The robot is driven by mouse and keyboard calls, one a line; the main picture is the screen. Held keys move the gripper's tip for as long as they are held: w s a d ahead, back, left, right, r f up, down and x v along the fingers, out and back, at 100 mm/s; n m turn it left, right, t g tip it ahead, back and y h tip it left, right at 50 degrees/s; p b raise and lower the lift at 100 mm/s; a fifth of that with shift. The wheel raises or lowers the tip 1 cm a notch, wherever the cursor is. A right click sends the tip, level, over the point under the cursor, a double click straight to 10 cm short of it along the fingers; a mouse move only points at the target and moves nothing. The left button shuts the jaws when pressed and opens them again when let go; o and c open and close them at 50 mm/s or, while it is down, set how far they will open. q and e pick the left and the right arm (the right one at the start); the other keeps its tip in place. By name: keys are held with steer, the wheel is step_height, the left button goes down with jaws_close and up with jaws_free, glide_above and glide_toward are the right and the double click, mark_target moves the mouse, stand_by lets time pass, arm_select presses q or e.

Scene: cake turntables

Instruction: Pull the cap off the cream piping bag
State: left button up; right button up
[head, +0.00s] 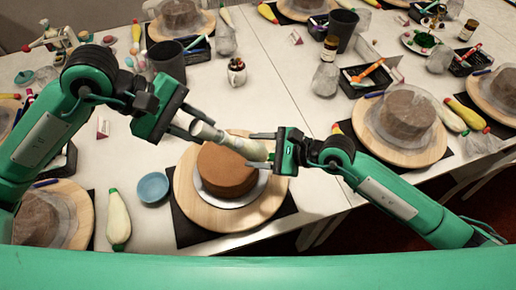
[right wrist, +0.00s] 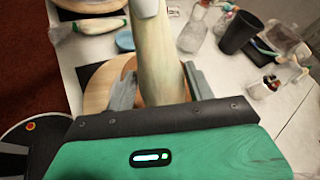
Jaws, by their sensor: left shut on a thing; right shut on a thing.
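The cream piping bag (head: 240,143) is held in the air between my two grippers, above a brown cake (head: 227,172) on a round wooden turntable (head: 190,205). Its pale whitish cap (head: 205,131) is at the left end, in my left gripper (head: 192,125), which is shut on it. My right gripper (head: 262,149) is shut around the body of the bag. In the right wrist view the bag (right wrist: 160,55) runs up between the fingers of my right gripper (right wrist: 155,85), and the cap (right wrist: 146,8) shows at the top edge. I see no gap between cap and bag.
A blue bowl (head: 153,188) and another piping bag (head: 118,222) lie left of the turntable. A dark cup (head: 168,62) and a small jar (head: 237,73) stand behind. More turntables with wrapped cakes (head: 406,112) are around. The table behind the grippers is partly clear.

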arm_select(q)
steer(key=shift+s+a+r, duration=0.25)
steer(key=shift+a+r, duration=0.15)
steer(key=shift+r, duration=0.25)
steer(key=shift+s+a+r, duration=0.2)
steer(key=shift+a+r, duration=0.15)
steer(key=shift+r, duration=0.25)
